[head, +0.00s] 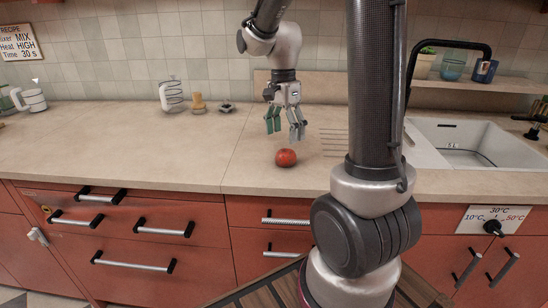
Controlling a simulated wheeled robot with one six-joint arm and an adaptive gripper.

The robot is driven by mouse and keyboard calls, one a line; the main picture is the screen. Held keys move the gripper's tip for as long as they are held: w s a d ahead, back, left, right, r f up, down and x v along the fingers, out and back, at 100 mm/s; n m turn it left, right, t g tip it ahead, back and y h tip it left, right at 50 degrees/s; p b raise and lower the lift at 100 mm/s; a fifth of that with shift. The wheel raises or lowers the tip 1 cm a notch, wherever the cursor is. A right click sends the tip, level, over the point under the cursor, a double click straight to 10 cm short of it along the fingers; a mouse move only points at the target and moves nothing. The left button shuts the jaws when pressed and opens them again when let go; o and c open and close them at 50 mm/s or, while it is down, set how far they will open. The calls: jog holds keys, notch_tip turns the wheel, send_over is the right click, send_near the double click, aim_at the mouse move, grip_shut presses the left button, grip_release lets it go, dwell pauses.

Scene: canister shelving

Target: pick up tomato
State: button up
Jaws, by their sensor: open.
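A red tomato (286,158) sits on the beige countertop (150,145), near its front edge in the middle of the head view. My gripper (285,127) hangs fingers down above the counter, just above the tomato in the picture. It is open and empty, with a gap between its fingers. The tomato shows whole and apart from the fingers. How far the gripper is behind or above the tomato is hard to tell.
A sink (470,140) is at the right. A white wire-wrapped mug (171,95), a wooden-coloured shaker (198,104) and a small dark item (225,108) stand at the back. A shelf (480,86) holds cups. The counter left of the tomato is clear.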

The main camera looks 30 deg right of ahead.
aim_at(286, 150)
jog(key=shift+w+a+m, duration=0.15)
jog(key=shift+w+m, duration=0.1)
jog(key=shift+m, duration=0.25)
jog(key=shift+s+r+m, duration=0.1)
jog(key=shift+m, duration=0.7)
jog(key=shift+f+m, duration=0.3)
jog(key=f, duration=0.7)
jog(key=shift+s+d+f, duration=0.15)
jog(key=shift+s+d, duration=0.15)
jog(key=c, duration=1.1)
